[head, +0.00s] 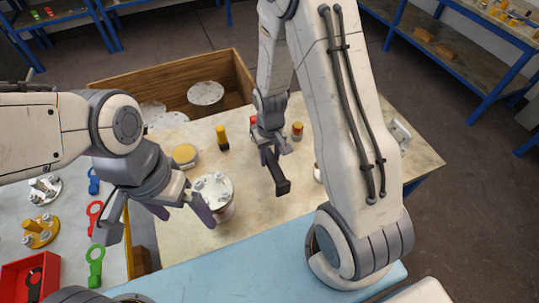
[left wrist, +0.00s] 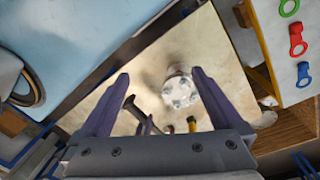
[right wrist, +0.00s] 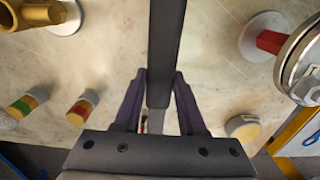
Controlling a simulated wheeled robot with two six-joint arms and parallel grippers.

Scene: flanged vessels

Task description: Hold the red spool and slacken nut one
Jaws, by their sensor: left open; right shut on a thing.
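The red spool stands upright on the table; its pale top flange (head: 212,188) with several nuts shows in the head view. In the left wrist view the flange (left wrist: 180,92) lies beyond and between the fingertips. Its red body (right wrist: 270,41) shows at the right of the right wrist view. My left gripper (head: 181,212) is open and empty, close to the spool's left side. My right gripper (head: 271,154) is shut on a dark bar-like tool (head: 276,175), right of the spool and apart from it. The tool's far end is cut off in the right wrist view. I cannot tell which nut is one.
A yellow disc (head: 184,155), a yellow-and-black cylinder (head: 222,138) and an orange cylinder (head: 297,131) stand behind. A wooden crate (head: 240,75) is at the back. Left are ring-ended tools (head: 95,215) and a red bin (head: 15,283). Table in front of the tool is clear.

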